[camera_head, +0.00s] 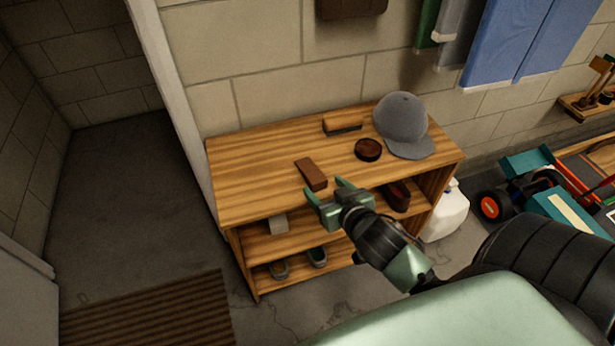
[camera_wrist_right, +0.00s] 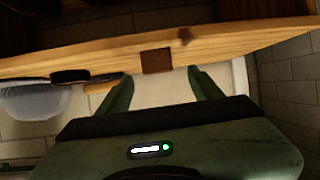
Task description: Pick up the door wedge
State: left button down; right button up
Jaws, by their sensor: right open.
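The door wedge is a reddish-brown block (camera_head: 312,174) lying on the wooden top of the shelf unit (camera_head: 245,165), close to its front edge. In the right wrist view it is a small brown block (camera_wrist_right: 156,61) ahead of the fingertips and between their lines. My right gripper (camera_head: 324,188) is open and empty, just in front of the wedge at the shelf's front edge. Its two fingers also show in the right wrist view (camera_wrist_right: 160,83). I see no contact with the wedge. My left gripper is not in view.
A grey cap (camera_head: 402,120), a round dark tin (camera_head: 368,149) and a brush (camera_head: 342,124) stand farther back on the top. A white jug (camera_head: 447,214) and a toy-like racecar (camera_head: 535,185) are to the right. The top's left side is clear.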

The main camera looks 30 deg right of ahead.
aim_at(318, 179)
jog(key=shift+w+d+r, duration=0.15)
jog(key=shift+w, duration=0.4)
jog(key=b+x, duration=0.1)
jog(key=x, duration=0.6)
jog(key=shift+f+b, duration=0.25)
jog(key=shift+b, duration=0.05)
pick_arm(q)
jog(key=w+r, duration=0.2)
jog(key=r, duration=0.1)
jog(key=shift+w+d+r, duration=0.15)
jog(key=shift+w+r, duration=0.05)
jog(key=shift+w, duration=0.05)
pick_arm(e)
grip_shut()
